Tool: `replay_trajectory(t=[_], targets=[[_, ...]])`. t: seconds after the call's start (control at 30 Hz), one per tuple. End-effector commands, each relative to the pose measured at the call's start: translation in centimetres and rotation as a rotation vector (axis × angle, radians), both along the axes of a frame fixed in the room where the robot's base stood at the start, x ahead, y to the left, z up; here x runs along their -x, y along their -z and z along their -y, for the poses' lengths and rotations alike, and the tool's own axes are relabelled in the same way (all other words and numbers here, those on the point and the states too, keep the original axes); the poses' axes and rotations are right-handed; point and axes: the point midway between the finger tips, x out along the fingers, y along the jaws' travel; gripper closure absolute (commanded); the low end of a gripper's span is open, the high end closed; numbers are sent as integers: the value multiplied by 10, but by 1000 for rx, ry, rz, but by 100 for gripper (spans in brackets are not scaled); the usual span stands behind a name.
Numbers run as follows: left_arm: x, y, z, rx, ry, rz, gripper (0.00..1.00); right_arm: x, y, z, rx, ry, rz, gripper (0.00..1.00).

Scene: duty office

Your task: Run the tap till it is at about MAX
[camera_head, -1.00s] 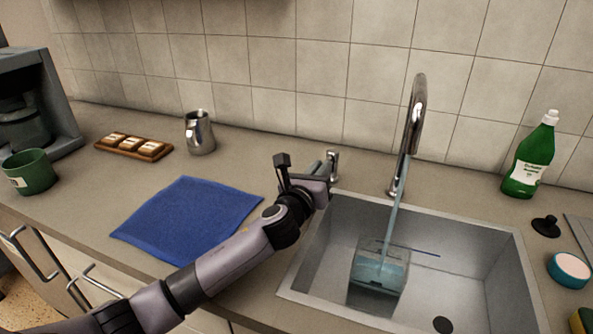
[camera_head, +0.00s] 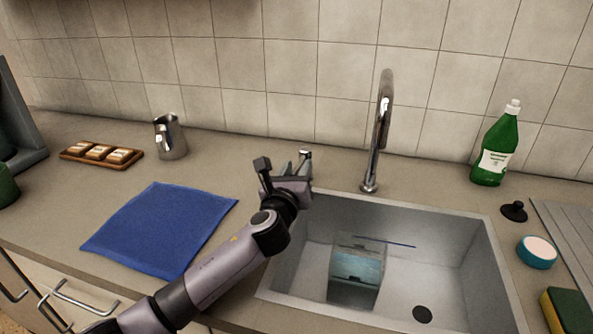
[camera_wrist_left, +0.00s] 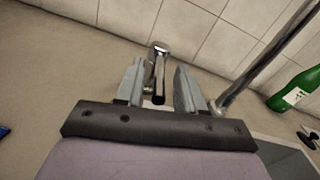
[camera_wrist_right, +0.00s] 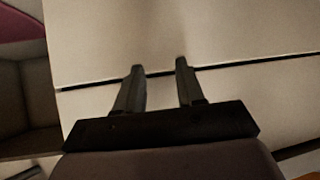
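A clear container (camera_head: 343,292) stands in the sink (camera_head: 440,262) with bluish water in it; a dark mark shows on its side, too small to read. The chrome tap (camera_head: 379,140) arches above the sink and no stream comes from its spout. The tap's lever (camera_head: 305,156) stands left of the spout; it also shows in the left wrist view (camera_wrist_left: 159,72). My left gripper (camera_head: 283,167) is at the lever, its fingers apart on either side of it, the left finger closer. My right gripper (camera_wrist_right: 160,75) is open and empty before pale cabinet fronts.
A thin blue strip (camera_head: 390,242) shows by the container's top. A blue cloth (camera_head: 160,228), steel jug (camera_head: 170,138) and wooden tray (camera_head: 101,153) lie left. A green bottle (camera_head: 496,148), black plug (camera_head: 514,211), round tub (camera_head: 537,252) and sponge (camera_head: 567,311) stand right.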

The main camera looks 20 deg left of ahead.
Motion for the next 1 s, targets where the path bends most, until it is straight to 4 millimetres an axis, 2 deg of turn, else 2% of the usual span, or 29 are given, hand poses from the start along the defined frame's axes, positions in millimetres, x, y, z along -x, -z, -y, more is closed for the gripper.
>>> replay_trajectory(t=[0.6, 1.0], targets=[[65, 2, 3, 0, 1, -3, 62, 0, -3, 0, 0, 0, -1, 62], [70, 1, 3, -1, 0, -3, 62, 0, -3, 0, 0, 0, -1, 62]])
